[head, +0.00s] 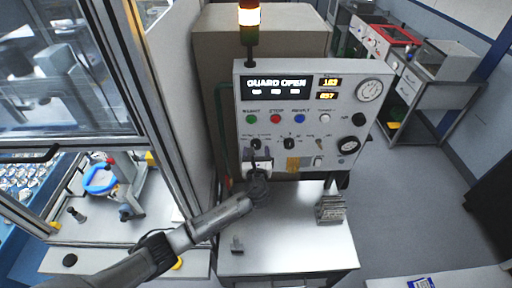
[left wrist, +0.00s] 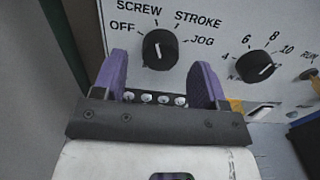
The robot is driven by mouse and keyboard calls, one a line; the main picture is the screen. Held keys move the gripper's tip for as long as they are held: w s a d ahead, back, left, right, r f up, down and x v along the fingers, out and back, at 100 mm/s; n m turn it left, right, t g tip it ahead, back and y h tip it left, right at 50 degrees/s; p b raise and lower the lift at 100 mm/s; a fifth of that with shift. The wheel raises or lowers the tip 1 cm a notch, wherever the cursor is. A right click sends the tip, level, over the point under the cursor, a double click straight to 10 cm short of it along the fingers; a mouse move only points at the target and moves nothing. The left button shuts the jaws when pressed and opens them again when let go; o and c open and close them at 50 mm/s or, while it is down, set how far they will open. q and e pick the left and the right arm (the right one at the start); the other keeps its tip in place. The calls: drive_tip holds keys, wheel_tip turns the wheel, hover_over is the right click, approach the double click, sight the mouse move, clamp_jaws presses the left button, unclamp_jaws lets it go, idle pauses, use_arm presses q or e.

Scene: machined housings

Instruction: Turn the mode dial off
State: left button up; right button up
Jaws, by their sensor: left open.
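The mode dial (left wrist: 160,50) is a round black knob on the light grey panel, with OFF, SCREW, STROKE and JOG printed around it. Its short white mark stands nearly upright, turned to the SCREW side rather than OFF. In the head view the dial (head: 256,143) is at the panel's lower left. My left gripper (left wrist: 166,75) is open, its two purple fingers apart below and to either side of the dial, with nothing between them. In the head view the left gripper (head: 258,163) is just below the dial. My right gripper is not in view.
A second black dial (left wrist: 257,66) with numbers sits close to the right. Coloured buttons (head: 275,118) and a GUARD OPEN display (head: 276,84) are above. A metal block (head: 331,208) stands on the white table (head: 290,240) below. A glazed enclosure (head: 70,70) is on the left.

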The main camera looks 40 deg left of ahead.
use_arm(q)
drive_tip(key=shift+x, duration=1.05)
drive_tip(key=c, duration=0.9)
